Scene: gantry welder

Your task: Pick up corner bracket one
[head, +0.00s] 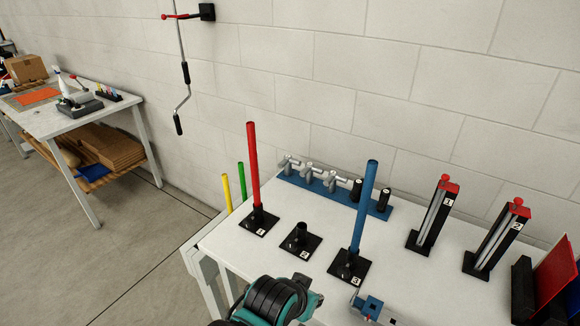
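Three silver pipe-like corner brackets stand in a row on a blue rack (348,195) at the back of the white table, against the wall. The leftmost, likely corner bracket one (291,165), is at the rack's left end; its label is too small to read surely. The middle bracket (310,174) and right bracket (333,183) stand beside it. A teal and black part of my arm, seemingly my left gripper (305,290), shows at the bottom, in front of the table and well apart from the brackets. Its finger opening cannot be made out. My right gripper is out of view.
Black stands hold a red tube (252,165) and a blue tube (364,205) upright; stand two (301,240) between them has no tall tube. Two black cylinders share the rack. Red-topped black uprights (433,213) stand right. A blue-and-silver device (371,306) is at the front.

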